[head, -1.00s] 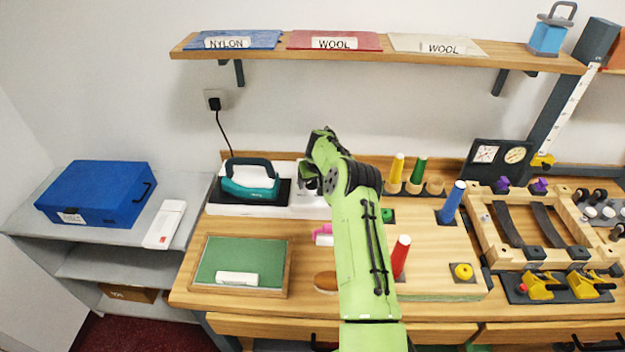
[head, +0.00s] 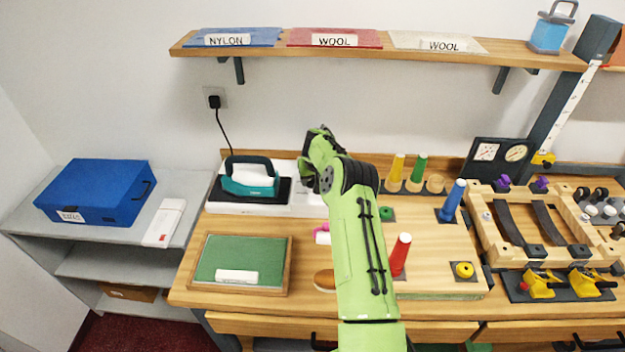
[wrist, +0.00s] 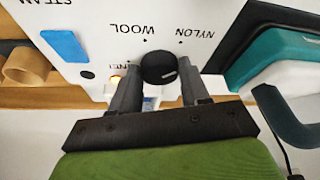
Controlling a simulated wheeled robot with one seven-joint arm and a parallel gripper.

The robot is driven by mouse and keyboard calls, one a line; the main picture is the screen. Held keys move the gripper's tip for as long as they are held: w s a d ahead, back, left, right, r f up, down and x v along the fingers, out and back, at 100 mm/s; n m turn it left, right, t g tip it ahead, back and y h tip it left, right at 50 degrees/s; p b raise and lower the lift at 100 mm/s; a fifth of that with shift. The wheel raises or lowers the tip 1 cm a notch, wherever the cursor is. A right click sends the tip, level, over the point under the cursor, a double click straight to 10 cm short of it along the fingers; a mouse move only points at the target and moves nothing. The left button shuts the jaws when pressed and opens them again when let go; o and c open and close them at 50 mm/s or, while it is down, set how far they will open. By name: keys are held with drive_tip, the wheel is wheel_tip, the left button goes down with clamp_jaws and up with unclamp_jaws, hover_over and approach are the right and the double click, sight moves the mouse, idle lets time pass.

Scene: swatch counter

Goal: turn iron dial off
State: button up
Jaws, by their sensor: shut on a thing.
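The black iron dial (wrist: 158,67) sits on a white panel (wrist: 110,30) in the wrist view. WOOL and NYLON labels and small dots lie around it, and STEAM is at the upper left. A label by the left finger is partly hidden. I cannot tell which mark the dial points to. My gripper (wrist: 160,70) is shut on the dial, one finger on each side. A small orange light glows beside the left finger. In the head view the teal iron (head: 250,180) stands on its dark rest, and my arm hides the dial and most of my gripper.
The iron's handle is close to the right of my gripper in the wrist view. A black cord runs up to a wall socket (head: 214,99). Yellow and green cones (head: 397,168) stand right of my arm. A green board (head: 240,262) lies in front of the iron.

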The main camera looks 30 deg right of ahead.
drive_tip(key=m+h+b, duration=0.1)
drive_tip(key=m, duration=0.2)
drive_tip(key=shift+w+a+m+g, duration=0.1)
drive_tip(key=shift+a+m+g, duration=0.05)
drive_tip(key=shift+m+g, duration=0.2)
drive_tip(key=shift+w+a+m+g+h+p, duration=0.1)
drive_tip(key=shift+m+g+h+p, duration=0.25)
drive_tip(key=shift+m, duration=0.7)
drive_tip(key=shift+m+g+h+p, duration=0.2)
drive_tip(key=shift+m+h, duration=0.15)
drive_tip(key=shift+m, duration=0.65)
drive_tip(key=o, duration=1)
drive_tip(key=shift+o, duration=0.2)
drive_tip(key=v, duration=1.5)
drive_tip(key=shift+r, duration=0.35)
